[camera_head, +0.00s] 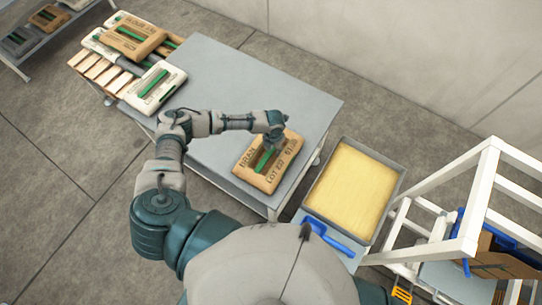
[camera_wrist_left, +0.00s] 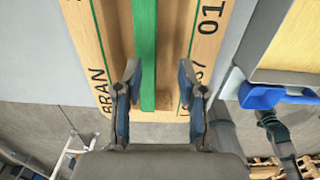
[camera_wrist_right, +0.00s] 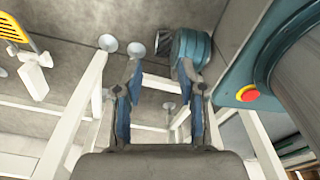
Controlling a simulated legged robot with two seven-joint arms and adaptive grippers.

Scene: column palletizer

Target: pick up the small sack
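A tan sack (camera_head: 285,167) lies flat on the grey table (camera_head: 300,92) near its front right corner. It has dark print reading BRAN and a raised green strip (camera_wrist_left: 146,45) along its middle. My left gripper (camera_head: 272,142) is over the sack. In the left wrist view my left gripper (camera_wrist_left: 160,78) is open, its fingers on either side of the green strip, with gaps showing; contact cannot be told. My right gripper (camera_wrist_right: 160,78) is open and empty in the right wrist view, above the floor. It is out of the head view.
A wooden pallet (camera_head: 92,72) with several stacked sacks stands at the back left. A tray of yellow material (camera_head: 353,190) and a blue-handled tool (camera_head: 335,240) are right of the table. A white frame (camera_head: 480,200) stands at the far right. The table's middle is mostly clear.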

